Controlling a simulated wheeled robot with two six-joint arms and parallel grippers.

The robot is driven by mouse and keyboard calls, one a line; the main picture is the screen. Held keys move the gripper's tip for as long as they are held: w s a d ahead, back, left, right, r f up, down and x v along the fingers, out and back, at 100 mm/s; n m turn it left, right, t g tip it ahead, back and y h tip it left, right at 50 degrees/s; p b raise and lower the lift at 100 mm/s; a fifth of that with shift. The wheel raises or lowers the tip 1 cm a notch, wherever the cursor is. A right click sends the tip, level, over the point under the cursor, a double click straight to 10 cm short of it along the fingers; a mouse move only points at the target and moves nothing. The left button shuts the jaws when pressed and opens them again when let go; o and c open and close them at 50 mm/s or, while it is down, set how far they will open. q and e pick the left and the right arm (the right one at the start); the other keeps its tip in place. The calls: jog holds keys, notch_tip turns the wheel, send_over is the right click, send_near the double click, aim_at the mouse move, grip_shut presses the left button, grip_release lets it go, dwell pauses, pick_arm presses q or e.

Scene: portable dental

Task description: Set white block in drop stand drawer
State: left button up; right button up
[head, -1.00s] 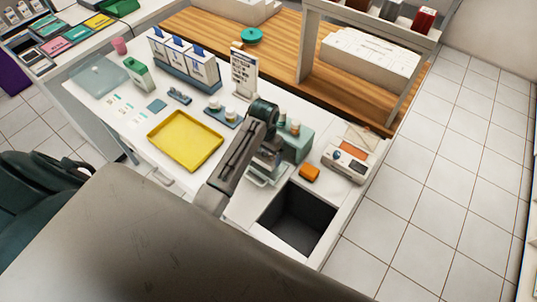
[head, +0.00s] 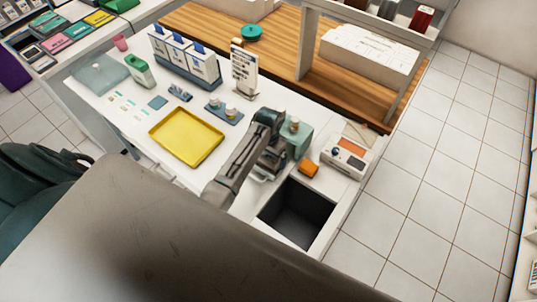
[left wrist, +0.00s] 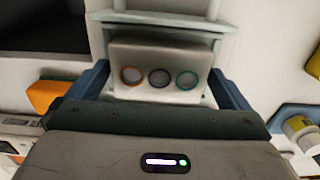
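The white block (left wrist: 160,54), a pale box with three coloured rings on its face, shows between the blue fingers of my left gripper (left wrist: 160,82) in the left wrist view. The fingers meet its two sides. Just beyond and around it is the pale rim of the open drop stand drawer (left wrist: 165,22). In the head view the greenish drop stand (head: 299,141) has small bottles on top. My left gripper (head: 268,170) is low in front of it and hides the block and most of the drawer. Whether the block touches the drawer floor is hidden. My right gripper is not in view.
A dark square opening (head: 297,213) lies in the counter in front of the stand. An orange block (head: 309,169) and a white device (head: 346,158) are to the right. A yellow tray (head: 187,141) and a small bottle tray (head: 224,112) are to the left.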

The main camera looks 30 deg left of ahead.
aim_at(268, 158)
pick_arm(q)
notch_tip(268, 158, up, 12)
jog(key=b, duration=0.3)
jog(key=shift+r, duration=0.15)
